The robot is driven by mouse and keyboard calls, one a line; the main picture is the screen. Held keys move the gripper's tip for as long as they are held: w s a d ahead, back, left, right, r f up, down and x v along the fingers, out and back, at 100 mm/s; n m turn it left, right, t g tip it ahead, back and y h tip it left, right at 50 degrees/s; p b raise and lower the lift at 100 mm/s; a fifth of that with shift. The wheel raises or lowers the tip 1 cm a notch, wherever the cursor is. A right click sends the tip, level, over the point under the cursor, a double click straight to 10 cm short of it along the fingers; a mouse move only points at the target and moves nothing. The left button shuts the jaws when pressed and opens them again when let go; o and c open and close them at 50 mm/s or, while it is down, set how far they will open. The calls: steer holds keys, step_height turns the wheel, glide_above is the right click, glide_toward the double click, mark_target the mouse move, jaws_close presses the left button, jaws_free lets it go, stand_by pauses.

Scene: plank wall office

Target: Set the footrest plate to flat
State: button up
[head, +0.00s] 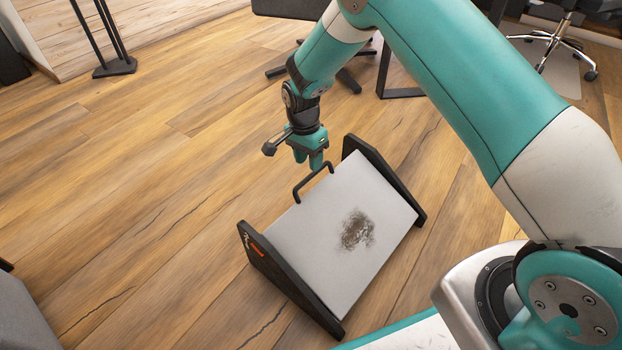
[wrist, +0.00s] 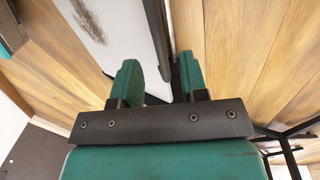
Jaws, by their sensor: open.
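The footrest's pale grey plate (head: 338,255), with a dark scuff mark, sits between two black side panels. It looks tilted, though the exact angle is hard to tell. A black handle (head: 298,192) stands on its far edge. My gripper (head: 316,163) points down just above and behind this handle. In the wrist view the gripper's green fingers (wrist: 160,80) are apart, with a dark strip between them that could be the handle or a side panel. The plate (wrist: 122,22) lies to the left there. Contact with the handle cannot be made out.
The near-left side panel (head: 285,282) carries a red mark and white lettering. Wooden floor (head: 130,180) is open to the left. A black stand (head: 112,67) is at the upper left, and an office chair base (head: 545,42) is at the upper right.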

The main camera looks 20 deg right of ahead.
mark_target(311, 174)
steer(key=f, duration=0.2)
steer(key=f+b, duration=0.1)
steer(key=f, duration=0.1)
steer(key=shift+s+d+f+b, duration=0.1)
steer(key=shift+s+d+b, duration=0.1)
steer(key=shift+b, duration=0.1)
jaws_close()
